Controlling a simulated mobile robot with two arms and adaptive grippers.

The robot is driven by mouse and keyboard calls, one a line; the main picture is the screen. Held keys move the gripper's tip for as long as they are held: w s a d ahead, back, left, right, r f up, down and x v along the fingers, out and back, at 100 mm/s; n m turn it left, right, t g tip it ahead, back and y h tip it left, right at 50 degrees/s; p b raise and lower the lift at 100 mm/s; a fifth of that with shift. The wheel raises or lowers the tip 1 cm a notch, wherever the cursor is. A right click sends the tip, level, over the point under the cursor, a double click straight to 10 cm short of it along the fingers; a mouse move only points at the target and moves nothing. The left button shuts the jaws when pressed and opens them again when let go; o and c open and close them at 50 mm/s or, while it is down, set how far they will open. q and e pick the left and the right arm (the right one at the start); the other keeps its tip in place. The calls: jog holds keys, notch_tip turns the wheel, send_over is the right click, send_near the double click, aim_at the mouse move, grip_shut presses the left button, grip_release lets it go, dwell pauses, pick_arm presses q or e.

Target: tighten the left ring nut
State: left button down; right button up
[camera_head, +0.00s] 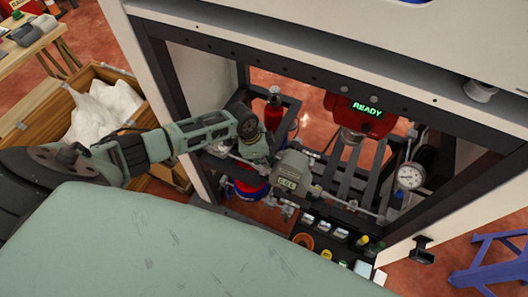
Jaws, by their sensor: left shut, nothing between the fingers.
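A grey meter (291,178) with a small lit display sits on a thin pipe inside the dark frame of the dispenser. My left arm comes in from the left and bends down at the meter's left end. My left gripper (284,209) shows small and partly covered just below the meter's left side, shut and empty. The left ring nut cannot be made out; the wrist and gripper cover the area at the meter's left end. I cannot tell whether the fingers touch the meter or pipe. My right gripper is not in view.
A red unit reading READY (362,115) hangs behind the meter. A round gauge (410,176) is on the right. A red bottle (273,112) stands behind my wrist. A dark tray of small parts (313,227) lies below. A wooden crate (50,125) stands at left.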

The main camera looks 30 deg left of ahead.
pick_arm(q)
jog(key=shift+s+f+p, duration=0.25)
jog(key=shift+s+p, duration=0.25)
jog(key=shift+s, duration=0.2)
dwell(0.6)
jog(key=shift+s+r+p, duration=0.1)
jog(key=shift+s+p, duration=0.15)
jog(key=shift+p, duration=0.25)
dwell(1.0)
jog(key=shift+r, duration=0.15)
jog(key=shift+w+r+p, duration=0.1)
jog(key=shift+r+p, duration=0.45)
jog(key=shift+p, duration=0.1)
jog(key=shift+w+f, duration=0.1)
jog(key=shift+w, duration=0.1)
jog(key=shift+w+b, duration=0.35)
jog(key=shift+b, duration=0.15)
jog(key=shift+w, duration=0.35)
jog(key=shift+f+b, duration=0.5)
jog(key=shift+b, duration=0.05)
